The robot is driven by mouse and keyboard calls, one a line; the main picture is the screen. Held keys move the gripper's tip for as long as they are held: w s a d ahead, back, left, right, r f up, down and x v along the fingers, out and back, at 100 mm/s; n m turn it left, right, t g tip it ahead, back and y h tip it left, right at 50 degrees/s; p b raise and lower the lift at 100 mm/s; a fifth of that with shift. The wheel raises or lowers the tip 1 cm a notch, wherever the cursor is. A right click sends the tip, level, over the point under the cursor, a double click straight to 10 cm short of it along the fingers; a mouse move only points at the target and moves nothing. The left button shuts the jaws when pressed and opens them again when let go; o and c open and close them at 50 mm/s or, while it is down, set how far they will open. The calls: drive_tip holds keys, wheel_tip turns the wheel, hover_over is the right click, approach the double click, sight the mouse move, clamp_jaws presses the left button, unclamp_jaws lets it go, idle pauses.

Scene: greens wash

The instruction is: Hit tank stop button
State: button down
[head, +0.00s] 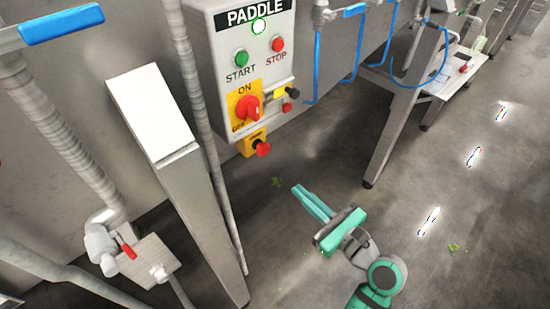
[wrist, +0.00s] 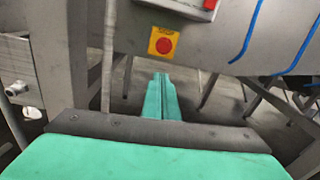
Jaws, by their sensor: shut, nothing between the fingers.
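A grey control panel (head: 219,70) labelled PADDLE is fixed to the metal tank wall. It has a green START button (head: 241,58), a red STOP button (head: 278,44) and a red rotary switch (head: 247,108) on a yellow plate. Below it a yellow box carries a red mushroom button (head: 263,149); this button also shows in the wrist view (wrist: 164,46), just above my fingertips. No label reading "tank" is legible. My green gripper (head: 298,189) is shut and empty, below and right of the panel in the head view, apart from every button. It also shows in the wrist view (wrist: 161,77).
A slanted metal leg (head: 195,190) stands left of the panel, with pipes and a red-handled valve (head: 127,249) beyond. Blue hoses (head: 318,60) hang to the right. Another leg (head: 395,135) stands farther right. The wet floor (head: 490,190) at right is mostly clear, with green leaf scraps.

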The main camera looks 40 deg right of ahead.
sight(266, 151)
drive_tip(key=s+r, duration=0.1)
drive_tip(key=s+d+r+y, duration=0.1)
drive_tip(key=r, duration=0.1)
drive_tip(key=shift+r+m, duration=0.1)
drive_tip(key=shift+m, duration=0.2)
drive_tip(key=w, duration=0.9)
drive_tip(key=w+a, duration=0.1)
drive_tip(key=w, duration=0.4)
